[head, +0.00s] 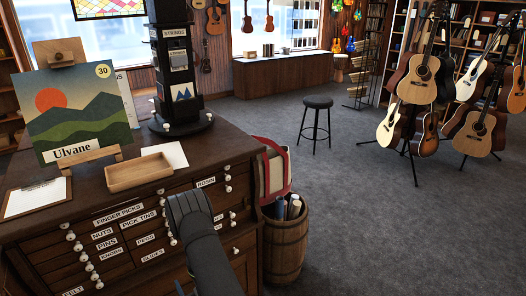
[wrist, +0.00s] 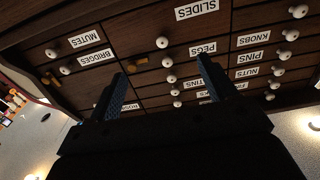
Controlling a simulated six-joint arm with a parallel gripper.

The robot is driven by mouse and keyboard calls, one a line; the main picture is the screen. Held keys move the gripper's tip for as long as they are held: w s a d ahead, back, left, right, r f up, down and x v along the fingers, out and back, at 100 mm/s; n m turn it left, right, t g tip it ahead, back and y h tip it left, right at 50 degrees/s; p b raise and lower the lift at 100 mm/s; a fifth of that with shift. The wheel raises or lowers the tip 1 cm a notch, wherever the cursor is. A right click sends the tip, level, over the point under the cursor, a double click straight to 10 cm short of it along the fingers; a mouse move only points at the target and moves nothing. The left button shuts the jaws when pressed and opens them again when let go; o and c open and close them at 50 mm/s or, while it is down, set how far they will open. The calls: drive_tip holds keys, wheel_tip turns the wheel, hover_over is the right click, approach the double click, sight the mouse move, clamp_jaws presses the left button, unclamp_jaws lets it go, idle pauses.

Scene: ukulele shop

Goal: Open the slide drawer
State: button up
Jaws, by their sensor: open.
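The slide drawer, labelled SLIDES (head: 152,255), is in the front of the dark wooden cabinet and looks closed. The wrist view is upside down and shows its label (wrist: 197,9) at the top edge. A round white knob (wrist: 162,42) is just below and left of that label there; I cannot tell for sure which drawer it belongs to. My gripper (wrist: 165,78) is open, with its two fingers pointing at the drawer fronts and nothing seen between them. In the head view my dark arm reaches in front of the cabinet, and the fingers are hidden.
Other closed drawers, such as PEGS (wrist: 203,48), have white knobs close around the fingers. A wooden tray (head: 138,173), a clipboard (head: 36,198) and a picture on an easel (head: 72,110) stand on top. A barrel (head: 286,243) is right of the cabinet.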

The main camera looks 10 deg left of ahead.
drive_tip(key=r, duration=0.1)
drive_tip(key=d+r, duration=0.1)
drive_tip(key=shift+s+r, duration=0.3)
drive_tip(key=shift+s, duration=0.1)
drive_tip(key=c, duration=0.6)
drive_tip(key=x, duration=1.7)
drive_tip(key=shift+a, duration=0.1)
clamp_jaws()
